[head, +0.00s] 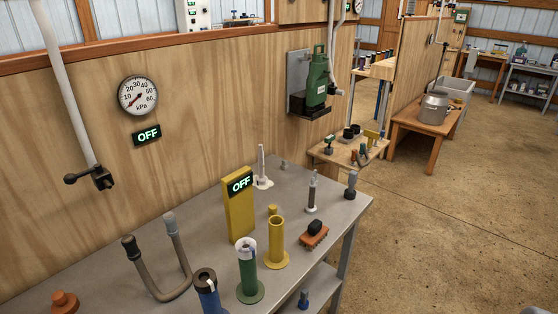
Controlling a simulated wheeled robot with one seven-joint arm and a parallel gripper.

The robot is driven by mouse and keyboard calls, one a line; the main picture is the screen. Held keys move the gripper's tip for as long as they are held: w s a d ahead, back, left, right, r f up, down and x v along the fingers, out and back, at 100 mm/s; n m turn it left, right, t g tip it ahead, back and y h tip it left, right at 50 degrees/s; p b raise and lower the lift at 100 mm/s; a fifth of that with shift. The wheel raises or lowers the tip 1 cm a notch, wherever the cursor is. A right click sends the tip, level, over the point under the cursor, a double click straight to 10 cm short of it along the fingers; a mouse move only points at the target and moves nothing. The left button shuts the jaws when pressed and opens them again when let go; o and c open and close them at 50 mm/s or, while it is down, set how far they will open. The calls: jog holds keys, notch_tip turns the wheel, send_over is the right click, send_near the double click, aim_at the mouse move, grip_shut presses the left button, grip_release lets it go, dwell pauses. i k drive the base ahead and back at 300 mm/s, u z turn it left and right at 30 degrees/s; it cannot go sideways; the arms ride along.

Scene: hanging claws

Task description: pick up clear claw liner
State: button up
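I cannot tell for sure which thing is the clear claw liner. A pale, whitish slim piece (262,167) stands upright on a flat base near the back of the grey table (195,200). A whitish piece (246,248) also shows at the top of the green cylinder (248,274) near the table's front edge. A dark grey slim piece (312,193) with a pale base stands farther right. My gripper is not in view.
Yellow cylinder (276,243), yellow "OFF" box (239,205), blue cylinder (208,291), bent tube (176,285) and orange-brown brush (314,235) crowd the table. A wooden wall (210,110) stands behind. The concrete floor (450,210) at right is mostly clear.

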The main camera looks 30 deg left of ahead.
aim_at(262, 180)
jog(key=i, duration=2.75)
jog(key=u, duration=5.35)
jog(key=i, duration=0.5)
jog(key=z, duration=0.05)
